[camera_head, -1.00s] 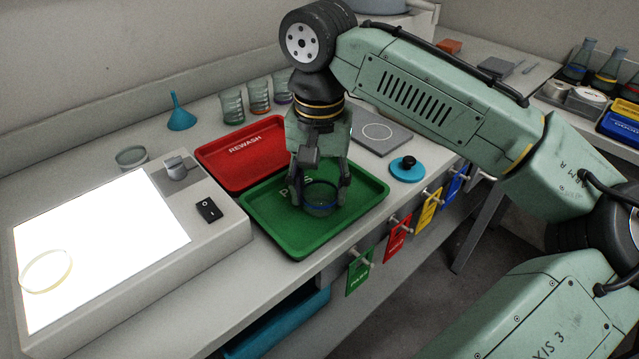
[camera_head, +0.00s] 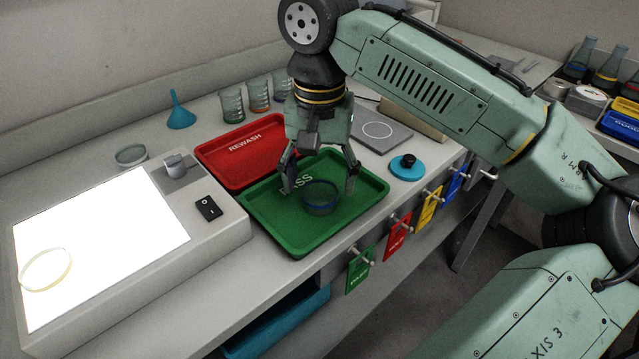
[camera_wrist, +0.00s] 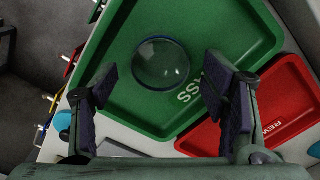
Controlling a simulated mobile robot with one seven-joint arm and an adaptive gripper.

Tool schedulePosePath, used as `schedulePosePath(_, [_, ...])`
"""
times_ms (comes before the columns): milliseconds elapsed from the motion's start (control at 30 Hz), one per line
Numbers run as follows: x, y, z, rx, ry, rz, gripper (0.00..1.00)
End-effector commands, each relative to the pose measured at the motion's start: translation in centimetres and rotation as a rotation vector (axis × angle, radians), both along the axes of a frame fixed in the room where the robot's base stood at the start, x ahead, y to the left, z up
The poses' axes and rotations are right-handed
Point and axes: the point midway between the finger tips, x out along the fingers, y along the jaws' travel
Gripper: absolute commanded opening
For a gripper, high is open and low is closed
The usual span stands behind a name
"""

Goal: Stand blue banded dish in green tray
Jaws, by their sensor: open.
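The blue banded dish (camera_head: 319,199) is clear glass with a blue rim band and stands upright on the floor of the green tray (camera_head: 283,239), which is marked PASS. My gripper (camera_head: 319,186) is open just above the dish, with its fingers apart on either side and not touching it. In the wrist view the dish (camera_wrist: 160,64) lies beyond the spread fingertips of my gripper (camera_wrist: 160,85), inside the green tray (camera_wrist: 228,22).
A red REWASH tray (camera_head: 226,161) adjoins the green tray. A lit light box (camera_head: 95,240) with a pale-banded dish (camera_head: 46,270) stands left. Several beakers (camera_head: 258,96), a blue funnel (camera_head: 180,112) and a blue lid with a black knob (camera_head: 407,167) are nearby.

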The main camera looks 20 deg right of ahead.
Motion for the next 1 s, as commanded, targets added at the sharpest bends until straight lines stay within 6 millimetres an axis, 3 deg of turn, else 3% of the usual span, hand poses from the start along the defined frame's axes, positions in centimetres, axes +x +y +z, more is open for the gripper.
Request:
schedulePosePath(300, [0.0, 0.0, 7.1, -0.002, -0.001, -0.002, 0.68])
schedulePosePath(433, [0.0, 0.0, 9.0, -0.002, 0.0, -0.002, 0.68])
schedulePosePath(633, [0.0, 0.0, 10.3, 0.001, 0.001, 0.0, 0.68])
schedulePosePath(1000, [0.0, 0.0, 10.3, 0.001, 0.0, 0.001, 0.68])
